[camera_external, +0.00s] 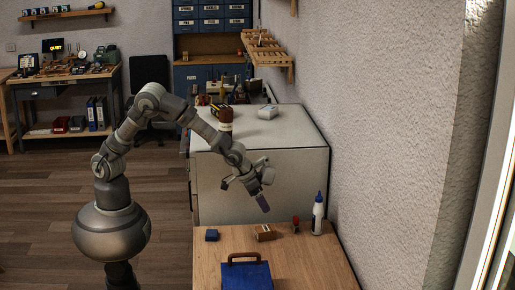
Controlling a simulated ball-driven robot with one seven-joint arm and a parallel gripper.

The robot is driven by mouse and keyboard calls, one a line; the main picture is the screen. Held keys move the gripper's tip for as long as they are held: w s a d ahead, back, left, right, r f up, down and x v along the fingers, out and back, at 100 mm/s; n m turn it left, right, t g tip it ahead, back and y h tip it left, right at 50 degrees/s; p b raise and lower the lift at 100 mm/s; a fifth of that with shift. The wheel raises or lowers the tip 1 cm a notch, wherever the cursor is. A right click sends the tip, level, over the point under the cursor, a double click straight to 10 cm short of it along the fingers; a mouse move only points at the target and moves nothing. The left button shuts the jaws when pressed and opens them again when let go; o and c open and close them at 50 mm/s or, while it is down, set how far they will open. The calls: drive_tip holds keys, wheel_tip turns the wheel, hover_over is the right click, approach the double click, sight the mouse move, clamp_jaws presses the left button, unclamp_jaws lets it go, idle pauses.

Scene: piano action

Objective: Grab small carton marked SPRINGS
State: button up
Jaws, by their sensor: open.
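A small brown carton (264,232) lies on the wooden table (310,265). It may be the SPRINGS carton, but its marking is too small to read. My gripper (262,203) hangs above the far edge of the table, tilted down, over and apart from the carton. Its jaws are open, and nothing clearly shows between them.
A small blue block (211,236) sits left of the carton. A white bottle with a blue cap (317,214) and a small red item (295,224) stand right. A blue case (246,274) with a handle is in front. A grey cabinet (270,165) stands behind.

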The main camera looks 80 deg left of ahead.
hover_over(266, 228)
drive_tip(key=s, duration=0.3)
drive_tip(key=shift+g+y, duration=0.3)
drive_tip(key=shift+g, duration=0.1)
drive_tip(key=f, duration=0.6)
drive_tip(key=shift+a+f, duration=0.2)
drive_tip(key=shift+f, duration=0.05)
drive_tip(key=b+x, duration=0.1)
drive_tip(key=x, duration=0.1)
drive_tip(key=b+x, duration=0.1)
drive_tip(key=x, duration=0.1)
drive_tip(key=b+x, duration=0.1)
drive_tip(key=x, duration=0.1)
drive_tip(key=shift+w+d+f, duration=0.1)
drive_tip(key=shift+w+d, duration=0.25)
drive_tip(key=shift+w, duration=0.05)
drive_tip(key=c, duration=1.1)
drive_tip(key=shift+o, duration=0.2)
drive_tip(key=shift+r, duration=0.2)
